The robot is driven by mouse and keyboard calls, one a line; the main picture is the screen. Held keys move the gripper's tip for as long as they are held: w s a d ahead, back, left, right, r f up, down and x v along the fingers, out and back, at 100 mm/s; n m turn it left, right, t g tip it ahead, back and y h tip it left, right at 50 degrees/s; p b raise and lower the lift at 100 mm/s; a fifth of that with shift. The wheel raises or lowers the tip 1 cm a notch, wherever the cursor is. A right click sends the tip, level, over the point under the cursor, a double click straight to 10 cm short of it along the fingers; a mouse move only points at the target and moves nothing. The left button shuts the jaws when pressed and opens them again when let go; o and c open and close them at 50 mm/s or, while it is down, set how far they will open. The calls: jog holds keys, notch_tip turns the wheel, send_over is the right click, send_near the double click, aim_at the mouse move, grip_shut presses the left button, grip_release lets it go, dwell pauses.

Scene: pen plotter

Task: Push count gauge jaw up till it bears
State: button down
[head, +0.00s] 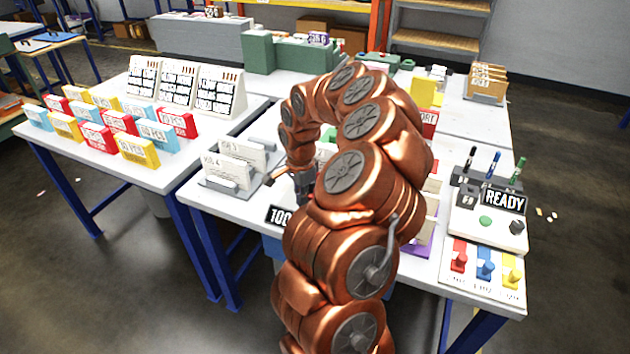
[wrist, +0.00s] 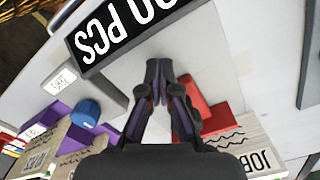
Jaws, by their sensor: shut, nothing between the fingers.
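A black display with white "PCS" lettering (wrist: 115,35) shows upside down in the wrist view. It also shows in the head view as a black "100" sign (head: 281,215) at the table's front edge. My gripper (wrist: 159,72) is shut and empty, its fingertips just below the display in the wrist picture. In the head view my gripper (head: 303,192) is small and partly hidden by my arm. A red block (wrist: 205,118) lies right beside the fingers. I cannot tell which part is the gauge jaw, or whether the fingers touch anything.
Purple stands with cards (wrist: 85,130) and a blue knob (wrist: 87,112) lie left of the fingers in the wrist view. A "JOB" card (wrist: 255,158) is at right. A card holder (head: 236,165) stands left of my gripper; a "READY" panel (head: 504,201) is at right.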

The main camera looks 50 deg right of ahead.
jog(key=shift+d, duration=0.15)
jog(key=shift+w+d, duration=0.15)
jog(key=shift+d, duration=0.15)
